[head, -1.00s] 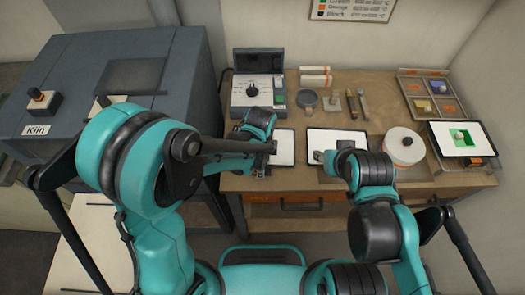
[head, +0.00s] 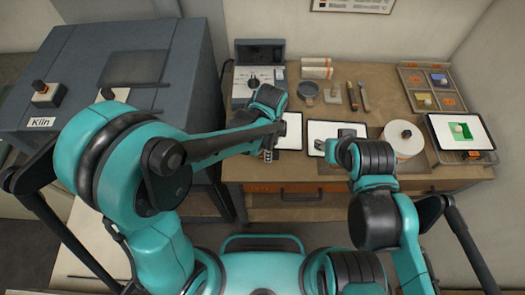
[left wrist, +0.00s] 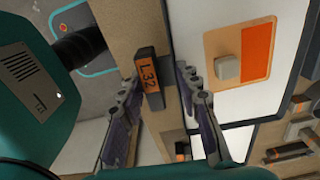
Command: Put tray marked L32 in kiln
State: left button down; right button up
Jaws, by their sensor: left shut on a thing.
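The tray marked L32 shows in the left wrist view as a white tray (left wrist: 270,88) with an orange patch and a small pale block on it. Its dark handle (left wrist: 153,92) carries the orange L32 label. My left gripper (left wrist: 160,100) is shut on this handle. In the head view my left gripper (head: 269,150) is at the near left side of the white tray (head: 292,131), partly hiding it. My right gripper (head: 328,148) is by a second white tray (head: 335,130); its finger gap is unclear. The grey kiln (head: 140,65) stands at the left.
A control box (head: 258,75) stands behind the L32 tray.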

pick_arm(q)
jog(key=d+r+p, duration=0.3)
jog(key=d+r, duration=0.5)
jog(key=d, duration=0.1)
jog(key=shift+w+d+r+p, duration=0.3)
jog(key=shift+r, duration=0.05)
